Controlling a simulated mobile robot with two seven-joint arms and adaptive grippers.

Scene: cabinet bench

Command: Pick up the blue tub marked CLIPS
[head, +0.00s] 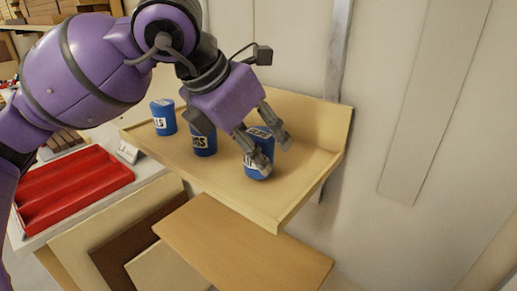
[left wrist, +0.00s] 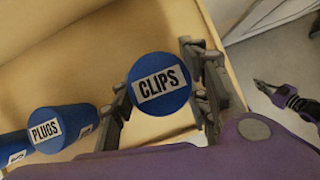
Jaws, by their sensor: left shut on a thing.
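The blue tub marked CLIPS (left wrist: 159,84) is between the fingers of my left gripper (left wrist: 164,90) in the left wrist view, its lid label facing the camera. In the head view this tub (head: 259,167) is at the right end of the wooden shelf, and my left gripper (head: 267,150) is shut on its sides from above. The fingers hide part of its label. The tub looks upright; I cannot tell whether it touches the shelf. My right gripper does not show in the head view; a dark tool-like end at the right of the left wrist view is unclear.
A blue tub marked PLUGS (left wrist: 46,130) stands beside the held one. Another blue tub (head: 163,117) stands further left on the wooden shelf (head: 228,187). The shelf has a raised back and right side. A red ribbed tray (head: 72,188) lies at the lower left.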

